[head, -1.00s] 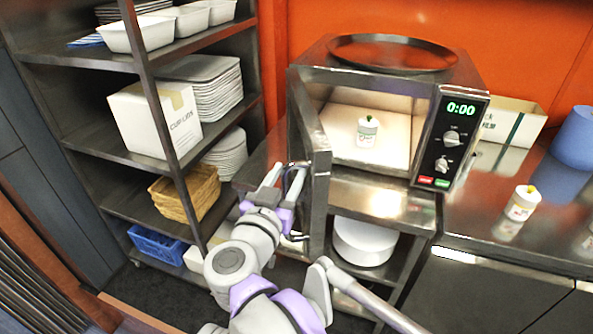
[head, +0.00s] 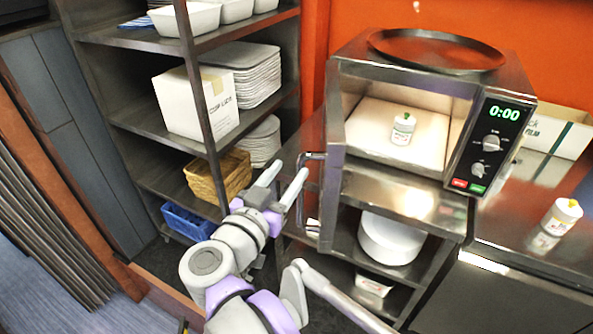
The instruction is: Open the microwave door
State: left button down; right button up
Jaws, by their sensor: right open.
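The steel microwave (head: 425,175) stands on a metal shelf unit, and its display reads 0:00. Its door (head: 332,185) stands open, swung out to the left and seen nearly edge-on. The bar handle (head: 308,195) is on the door's left-facing outer side. A small white bottle with a green cap (head: 403,129) stands inside the lit cavity. My right gripper (head: 287,176) is open and empty, just left of the handle, its fingers pointing up toward it. I cannot tell whether a fingertip touches the handle. My left gripper is not in view.
A dark round tray (head: 436,50) lies on the microwave. A rack (head: 150,113) with a white box (head: 190,105), plates and baskets stands close behind my gripper at left. Another bottle (head: 560,216) stands on the right counter. The floor at lower left is open.

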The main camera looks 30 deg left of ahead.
jog(key=shift+s+a, duration=0.5)
